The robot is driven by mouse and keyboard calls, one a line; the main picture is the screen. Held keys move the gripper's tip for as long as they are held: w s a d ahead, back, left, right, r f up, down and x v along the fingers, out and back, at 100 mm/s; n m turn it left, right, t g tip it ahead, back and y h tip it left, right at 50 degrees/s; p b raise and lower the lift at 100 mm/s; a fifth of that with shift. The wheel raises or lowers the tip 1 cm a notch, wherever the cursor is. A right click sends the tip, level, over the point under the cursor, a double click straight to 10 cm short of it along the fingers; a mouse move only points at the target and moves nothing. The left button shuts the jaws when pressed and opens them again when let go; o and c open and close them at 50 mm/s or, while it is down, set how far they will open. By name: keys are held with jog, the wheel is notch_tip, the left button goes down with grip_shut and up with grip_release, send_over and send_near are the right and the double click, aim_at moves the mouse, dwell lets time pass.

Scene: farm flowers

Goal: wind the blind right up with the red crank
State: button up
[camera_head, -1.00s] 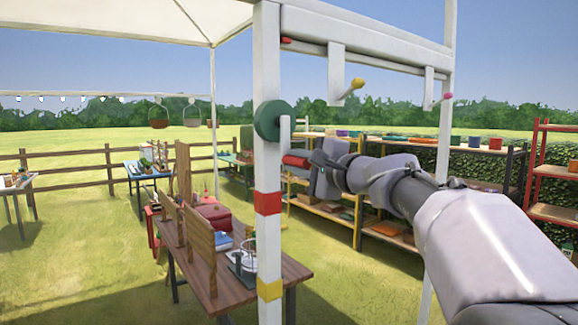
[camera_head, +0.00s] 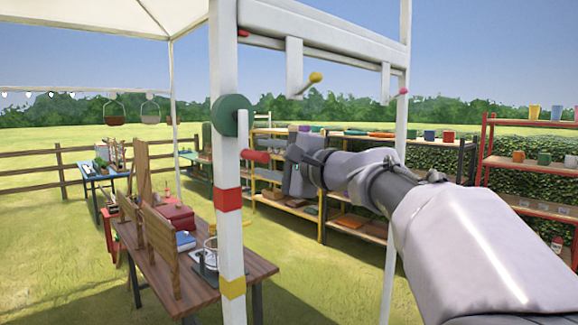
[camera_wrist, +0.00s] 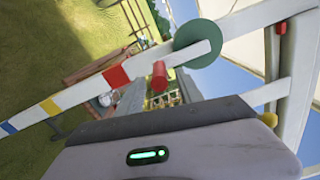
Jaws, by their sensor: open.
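The red crank handle (camera_head: 256,156) sticks out from a white crank arm on a green disc (camera_head: 231,115), mounted on a white post. The crank arm hangs down from the disc. My gripper (camera_head: 290,162) is just right of the handle, with a gap between them in the head view. In the wrist view the handle (camera_wrist: 159,75) points towards the space between my open fingers (camera_wrist: 158,94) and is not held. A white crossbar (camera_head: 320,45) spans the posts at the top; I cannot tell clearly which part is the blind.
A yellow knob (camera_head: 316,77) and a pink knob (camera_head: 403,91) stick out near the crossbar. A wooden table (camera_head: 240,272) with boards stands behind the post. Shelves with pots (camera_head: 440,142) stand at the back; a red rack (camera_head: 486,150) is at right. Grass is open at left.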

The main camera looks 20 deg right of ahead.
jog(key=v, duration=1.3)
jog(key=shift+s, duration=0.15)
jog(key=shift+r, duration=0.1)
jog(key=s+a+f+n+g+b, duration=0.1)
jog(key=s+a+f+n+g, duration=0.15)
jog(key=a+f, duration=0.55)
jog(key=s+a+f+n+g+b, duration=0.2)
jog(key=s+a+f+g, duration=0.15)
jog(key=a+f, duration=0.45)
jog(key=s+f+n+g+h, duration=0.1)
jog(key=s+f+n, duration=0.1)
jog(key=s+f, duration=0.2)
jog(key=s+f+n+g+h+b, duration=0.1)
jog(key=s+f, duration=0.4)
jog(key=f, duration=0.6)
jog(key=s+f+n+g+h+b, duration=0.1)
jog(key=s+f+n+g, duration=0.2)
jog(key=f, duration=0.5)
jog(key=shift+s+a+f+n+h, duration=0.25)
jog(key=shift+s+a+n, duration=0.2)
jog(key=shift+s+n, duration=0.5)
jog(key=shift+s, duration=0.2)
